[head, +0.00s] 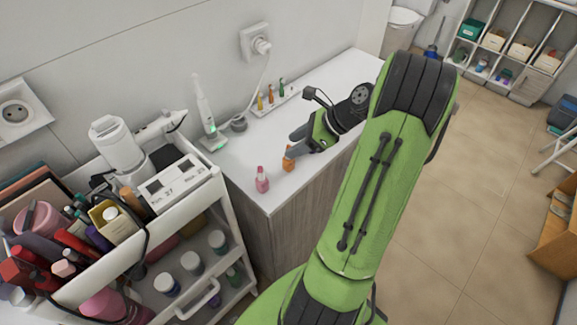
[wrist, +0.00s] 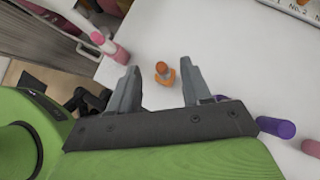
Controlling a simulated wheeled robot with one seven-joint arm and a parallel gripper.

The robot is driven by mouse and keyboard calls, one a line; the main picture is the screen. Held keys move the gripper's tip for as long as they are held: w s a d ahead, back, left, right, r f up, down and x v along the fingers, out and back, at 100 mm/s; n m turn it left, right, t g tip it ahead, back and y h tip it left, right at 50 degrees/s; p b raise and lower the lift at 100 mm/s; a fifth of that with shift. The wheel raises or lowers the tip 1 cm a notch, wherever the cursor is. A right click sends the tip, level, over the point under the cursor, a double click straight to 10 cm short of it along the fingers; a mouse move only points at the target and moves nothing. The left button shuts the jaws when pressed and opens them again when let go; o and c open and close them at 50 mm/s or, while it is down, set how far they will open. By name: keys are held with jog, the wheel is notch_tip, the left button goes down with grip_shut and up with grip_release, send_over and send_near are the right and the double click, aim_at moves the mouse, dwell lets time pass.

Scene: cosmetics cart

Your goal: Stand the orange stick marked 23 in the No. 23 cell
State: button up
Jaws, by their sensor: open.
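A short orange stick (head: 288,162) stands on the white counter, near its front edge; no number is readable on it. In the wrist view the orange stick (wrist: 165,74) is between and just beyond the fingertips, not touching them. My gripper (head: 297,142) is open and empty, low over the counter beside the stick. It also shows in the wrist view (wrist: 162,82). A white holder (head: 277,102) with yellow, orange and green sticks lies at the back by the wall. Its corner, with partly cut-off "No." labels, shows in the wrist view (wrist: 306,12); the No. 23 cell is not readable.
Purple (wrist: 276,127) and pink (wrist: 312,147) sticks show right of my gripper in the wrist view. A white electric toothbrush (head: 203,105) stands behind. A crowded cart (head: 228,190) is at left. The counter's middle is mostly clear.

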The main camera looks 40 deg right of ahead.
aim_at(289, 146)
jog(key=b+x, duration=0.1)
jog(key=x, duration=0.3)
jog(key=shift+w+a+f+b, duration=0.15)
jog(key=shift+w+b, duration=0.2)
jog(key=shift+b, duration=0.05)
jog(key=shift+s, duration=0.1)
jog(key=shift+c, duration=0.9)
grip_shut()
